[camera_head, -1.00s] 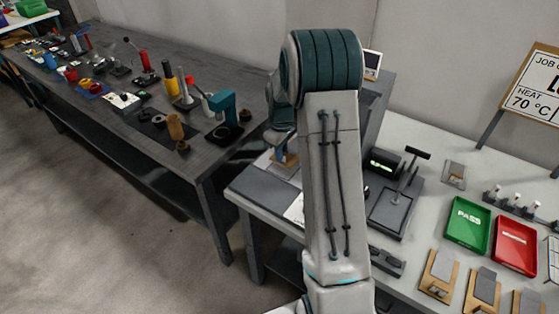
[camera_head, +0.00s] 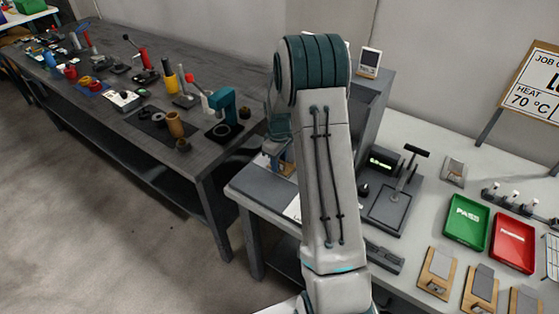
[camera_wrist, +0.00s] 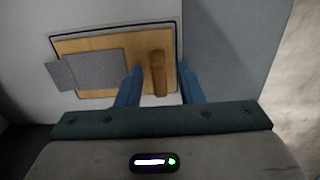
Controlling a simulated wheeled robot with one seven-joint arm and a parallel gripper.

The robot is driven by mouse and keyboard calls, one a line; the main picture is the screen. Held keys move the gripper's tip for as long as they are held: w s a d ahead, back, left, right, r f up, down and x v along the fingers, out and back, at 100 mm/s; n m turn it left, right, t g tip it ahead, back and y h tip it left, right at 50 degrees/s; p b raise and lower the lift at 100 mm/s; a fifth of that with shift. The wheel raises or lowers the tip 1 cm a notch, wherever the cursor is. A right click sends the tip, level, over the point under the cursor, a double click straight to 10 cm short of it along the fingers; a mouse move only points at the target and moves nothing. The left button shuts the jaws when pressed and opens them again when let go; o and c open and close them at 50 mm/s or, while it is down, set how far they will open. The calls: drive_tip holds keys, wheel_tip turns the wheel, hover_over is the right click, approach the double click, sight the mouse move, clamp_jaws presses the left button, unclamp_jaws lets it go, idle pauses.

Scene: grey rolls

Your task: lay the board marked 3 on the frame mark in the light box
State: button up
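In the wrist view a wooden board (camera_wrist: 97,43) with a grey sheet (camera_wrist: 95,70) lies within the dark outline of the frame mark (camera_wrist: 116,29) on a pale surface. The sheet sticks out past the board's left edge. A wooden grip (camera_wrist: 158,72) stands up on the board's right part. My gripper (camera_wrist: 160,75) has its blue fingers on either side of this grip, with a visible gap on both sides. I see no number on the board. In the head view my arm hides most of the area before the grey box (camera_head: 372,115).
A grey wall (camera_wrist: 222,40) rises close to the right of my fingers. In the head view several similar boards (camera_head: 437,271) lie at the front right, near a green tray (camera_head: 467,222) and a red tray (camera_head: 513,243). A press-like stand (camera_head: 392,205) stands right of my arm.

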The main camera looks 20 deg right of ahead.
wheel_tip(320, 180, up, 12)
drive_tip(key=s+a+r+m+t, duration=0.1)
drive_tip(key=s+a+r+m, duration=0.1)
drive_tip(key=s+a+r, duration=0.3)
drive_tip(key=s+a+r+m, duration=0.15)
drive_tip(key=s+r, duration=0.25)
drive_tip(key=s, duration=0.4)
drive_tip(key=s+a+m+t, duration=0.1)
drive_tip(key=s+a, duration=0.1)
drive_tip(key=s, duration=0.5)
drive_tip(key=s+a+m+t, duration=0.1)
drive_tip(key=s+a+m, duration=0.1)
drive_tip(key=s, duration=0.5)
drive_tip(key=shift+s+a+f+b, duration=0.35)
drive_tip(key=shift+s+a+f, duration=0.05)
drive_tip(key=shift+a, duration=0.1)
drive_tip(key=shift+o, duration=0.3)
idle(0.7)
